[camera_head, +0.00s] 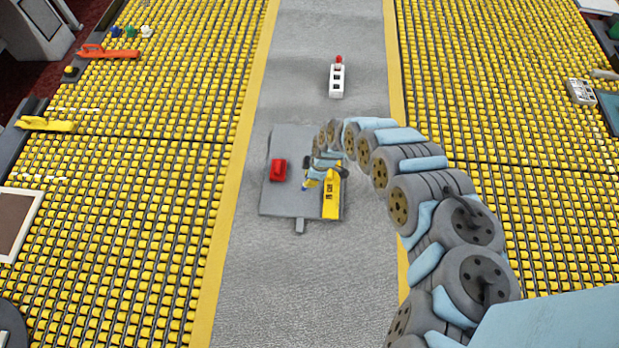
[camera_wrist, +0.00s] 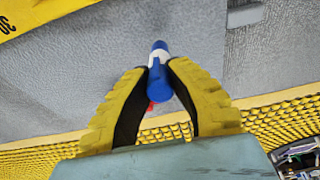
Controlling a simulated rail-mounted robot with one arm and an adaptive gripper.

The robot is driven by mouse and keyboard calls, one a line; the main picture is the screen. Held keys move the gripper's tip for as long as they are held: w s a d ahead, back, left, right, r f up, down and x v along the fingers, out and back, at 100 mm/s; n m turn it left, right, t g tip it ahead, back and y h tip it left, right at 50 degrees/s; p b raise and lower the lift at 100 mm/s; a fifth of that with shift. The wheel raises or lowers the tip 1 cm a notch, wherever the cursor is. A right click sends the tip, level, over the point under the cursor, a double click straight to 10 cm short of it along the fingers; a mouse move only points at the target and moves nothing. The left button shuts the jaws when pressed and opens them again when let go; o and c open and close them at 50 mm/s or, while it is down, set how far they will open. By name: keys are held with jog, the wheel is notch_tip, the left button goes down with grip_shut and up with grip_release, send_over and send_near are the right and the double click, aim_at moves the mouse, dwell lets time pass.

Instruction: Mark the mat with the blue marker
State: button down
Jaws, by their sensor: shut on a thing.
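The blue marker (camera_wrist: 159,84), with a white band, is held between the yellow fingers of my gripper (camera_wrist: 159,67) in the wrist view. My gripper (camera_head: 312,181) is shut on it. In the head view, only a small blue bit of the marker (camera_head: 305,187) shows. The grey mat (camera_head: 287,203) lies flat in the middle of the grey strip, with my gripper above it. I cannot tell whether the marker touches the mat. No marks are visible on the mat.
A white holder with a red top (camera_head: 337,78) stands farther back. Yellow roller beds (camera_head: 150,190) flank the strip. The strip in front of the mat is clear.

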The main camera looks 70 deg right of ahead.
jog(key=shift+f, duration=0.6)
dwell(2.5)
jog(key=shift+r, duration=0.1)
notch_tip(320, 180, up, 5)
jog(key=p, duration=0.5)
jog(key=shift+p, duration=0.3)
jog(key=shift+d+r, duration=0.1)
jog(key=shift+r, duration=0.8)
